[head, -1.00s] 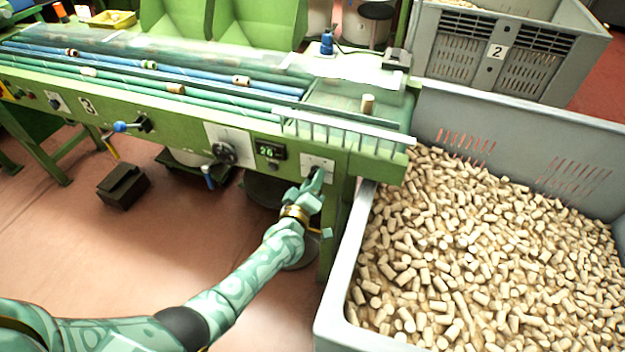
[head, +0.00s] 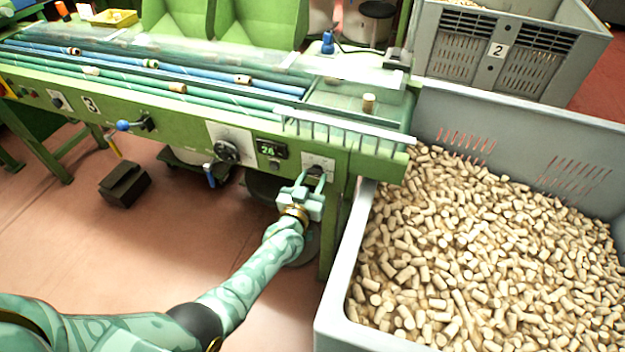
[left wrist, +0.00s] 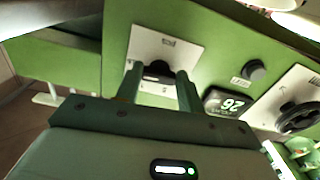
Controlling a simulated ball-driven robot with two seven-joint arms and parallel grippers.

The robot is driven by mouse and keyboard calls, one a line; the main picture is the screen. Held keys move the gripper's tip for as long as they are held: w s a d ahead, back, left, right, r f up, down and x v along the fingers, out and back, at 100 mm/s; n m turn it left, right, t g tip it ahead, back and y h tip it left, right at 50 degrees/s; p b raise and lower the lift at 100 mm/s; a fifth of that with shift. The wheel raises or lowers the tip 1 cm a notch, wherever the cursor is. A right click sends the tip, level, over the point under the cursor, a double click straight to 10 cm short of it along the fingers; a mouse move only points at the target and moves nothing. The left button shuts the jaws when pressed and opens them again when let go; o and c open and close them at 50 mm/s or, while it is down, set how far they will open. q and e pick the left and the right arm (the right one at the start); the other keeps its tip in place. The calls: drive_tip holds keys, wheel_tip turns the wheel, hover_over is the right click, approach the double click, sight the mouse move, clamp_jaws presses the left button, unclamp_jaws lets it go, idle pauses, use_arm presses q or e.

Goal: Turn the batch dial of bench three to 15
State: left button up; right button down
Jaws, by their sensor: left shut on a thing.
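Bench three (head: 180,110) is the green machine with a "3" label on its front. Its display (head: 272,149) seems to read 26; in the left wrist view the display (left wrist: 225,103) shows upside down. Right of the display, a dark dial (left wrist: 157,69) sits on a pale plate (head: 318,160). My left gripper (head: 314,178) is at this plate, shut on the dial, with one finger on each side in the left wrist view. The fingers hide part of the dial, and I cannot read its marks. My right gripper is not in view.
A grey crate (head: 340,290) full of corks stands close right of my left arm. A dark block (head: 124,184) lies on the floor.

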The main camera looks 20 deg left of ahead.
use_arm(q)
drive_tip(key=shift+f+m, duration=0.2)
drive_tip(key=shift+m, duration=0.3)
drive_tip(key=o, duration=1)
drive_tip(key=shift+r, duration=0.1)
drive_tip(key=shift+s, duration=0.15)
drive_tip(key=s+p, duration=0.5)
drive_tip(key=s, duration=1.1)
drive_tip(key=shift+a, duration=0.3)
